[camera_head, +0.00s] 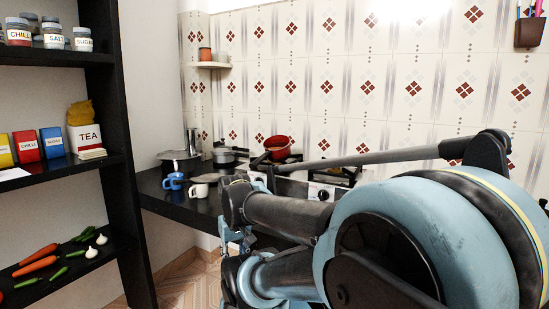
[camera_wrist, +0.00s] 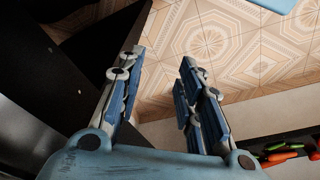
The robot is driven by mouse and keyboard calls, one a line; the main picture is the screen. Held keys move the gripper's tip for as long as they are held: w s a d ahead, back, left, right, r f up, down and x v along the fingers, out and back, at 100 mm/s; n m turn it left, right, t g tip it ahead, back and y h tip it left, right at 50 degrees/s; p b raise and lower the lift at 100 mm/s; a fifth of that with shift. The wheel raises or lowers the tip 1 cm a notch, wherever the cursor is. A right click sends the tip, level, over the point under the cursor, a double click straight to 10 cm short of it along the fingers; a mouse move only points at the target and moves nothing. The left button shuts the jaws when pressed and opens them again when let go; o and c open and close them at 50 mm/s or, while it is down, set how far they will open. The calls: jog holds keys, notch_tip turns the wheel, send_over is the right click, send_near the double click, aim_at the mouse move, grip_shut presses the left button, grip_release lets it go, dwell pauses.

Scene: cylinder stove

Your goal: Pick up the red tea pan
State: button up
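The red tea pan (camera_head: 278,145) stands at the back of the stove, near the tiled wall, in the head view. It is a small red pan with a dark handle; my arm partly covers the area below it. My gripper (camera_head: 232,238) hangs low, in front of the counter and well below the pan, mostly hidden behind my arm. In the wrist view my gripper (camera_wrist: 160,82) points down at the floor with its two fingers spread apart and nothing between them. The pan is not in the wrist view.
The stove (camera_head: 323,192) is partly hidden by my arm. A black counter (camera_head: 195,205) holds a blue mug (camera_head: 173,181), a white mug (camera_head: 199,190) and metal pots (camera_head: 180,163). A black shelf (camera_head: 122,130) with jars, boxes and vegetables stands at the left. Patterned floor (camera_wrist: 210,45) lies below my gripper.

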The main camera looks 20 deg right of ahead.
jog(key=shift+o, duration=1.2)
jog(key=shift+s+r, duration=0.15)
jog(key=w+d+r+m+y, duration=0.2)
jog(key=w+d+r+y, duration=0.15)
jog(key=w+r, duration=0.55)
jog(key=w+d+r+m+y, duration=0.25)
jog(key=w+d+r, duration=0.25)
jog(key=w+r, duration=0.45)
jog(key=m+t+y, duration=0.3)
jog(key=t, duration=0.1)
send_near(265, 155)
jog(key=shift+n, duration=0.25)
jog(key=x, duration=0.6)
jog(key=shift+w+d+f, duration=0.15)
jog(key=shift+d+f, duration=0.05)
jog(key=shift+f, duration=0.05)
jog(key=shift+s+a+x, duration=0.1)
jog(key=shift+x, duration=1.3)
jog(key=shift+s+a+x, duration=0.1)
jog(key=shift+a+x, duration=0.05)
jog(key=shift+x, duration=1.25)
jog(key=shift+r, duration=0.15)
grip_shut()
